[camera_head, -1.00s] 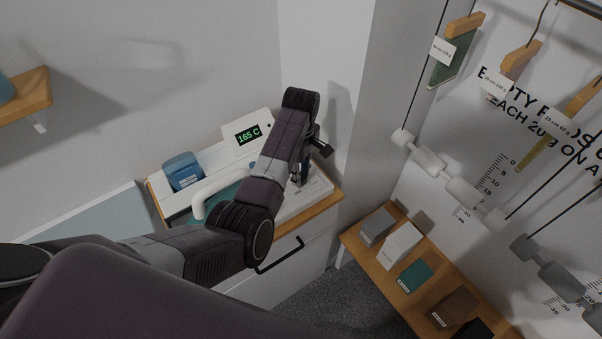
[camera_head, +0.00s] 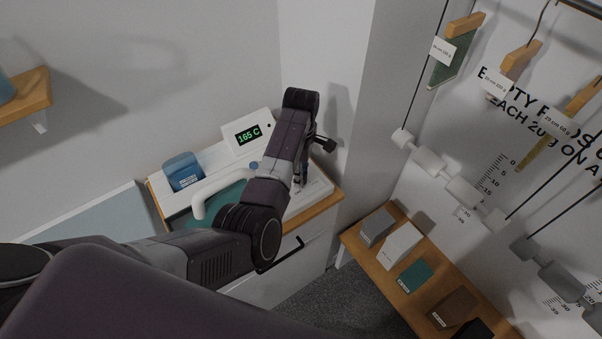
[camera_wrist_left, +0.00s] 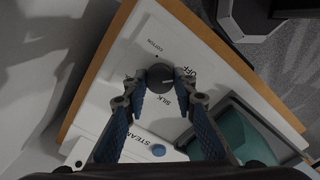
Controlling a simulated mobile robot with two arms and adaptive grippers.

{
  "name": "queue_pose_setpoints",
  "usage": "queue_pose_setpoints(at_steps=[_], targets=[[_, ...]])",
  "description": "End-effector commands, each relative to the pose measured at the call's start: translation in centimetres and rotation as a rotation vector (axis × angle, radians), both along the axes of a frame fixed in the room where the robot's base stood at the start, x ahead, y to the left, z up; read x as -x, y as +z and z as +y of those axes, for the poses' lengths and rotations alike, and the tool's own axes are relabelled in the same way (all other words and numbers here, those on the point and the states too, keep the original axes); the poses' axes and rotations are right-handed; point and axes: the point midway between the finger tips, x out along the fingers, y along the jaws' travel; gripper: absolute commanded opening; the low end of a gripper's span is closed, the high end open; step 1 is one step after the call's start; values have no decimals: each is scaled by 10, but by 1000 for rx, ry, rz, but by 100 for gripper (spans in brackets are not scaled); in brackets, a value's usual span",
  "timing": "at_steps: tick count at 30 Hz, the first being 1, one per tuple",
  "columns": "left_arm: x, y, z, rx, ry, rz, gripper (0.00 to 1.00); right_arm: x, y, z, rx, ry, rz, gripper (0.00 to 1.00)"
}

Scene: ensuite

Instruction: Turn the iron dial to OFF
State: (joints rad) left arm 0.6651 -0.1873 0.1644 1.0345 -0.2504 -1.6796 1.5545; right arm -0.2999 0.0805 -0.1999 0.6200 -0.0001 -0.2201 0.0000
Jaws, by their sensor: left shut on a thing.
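The iron dial (camera_wrist_left: 159,78) is a round dark grey knob on a white panel (camera_wrist_left: 120,75), with a light mark on its face. Around it are the printed words COTTON, SILK and OFF, the mark lying on the OFF and SILK side; I cannot tell its exact setting. My left gripper (camera_wrist_left: 160,88) is shut on the dial, one blue-padded finger on each side. In the head view, my left gripper (camera_head: 299,180) is mostly hidden behind its wrist, at the station's right end. A display (camera_head: 248,134) reads 165 C. My right gripper is out of view.
A teal iron (camera_head: 222,192) with a white handle (camera_head: 213,185) stands left of my left gripper. A blue container (camera_head: 183,170) is farther left. A blue button (camera_wrist_left: 158,150) is by the STEAM label. A wall (camera_head: 330,80) rises close behind; a shelf with boxes (camera_head: 400,243) is right.

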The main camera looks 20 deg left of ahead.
Motion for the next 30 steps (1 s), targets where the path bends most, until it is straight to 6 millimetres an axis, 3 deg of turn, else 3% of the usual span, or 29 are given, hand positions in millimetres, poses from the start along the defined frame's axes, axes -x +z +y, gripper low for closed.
queue_pose_setpoints(at_steps=[6,17,30], targets=[[-3,3,0,0,1,-7,43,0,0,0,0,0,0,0],[-2,8,0,1,0,-4,43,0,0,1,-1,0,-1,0],[-2,94,0,1,0,-8,43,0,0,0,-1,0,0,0]])
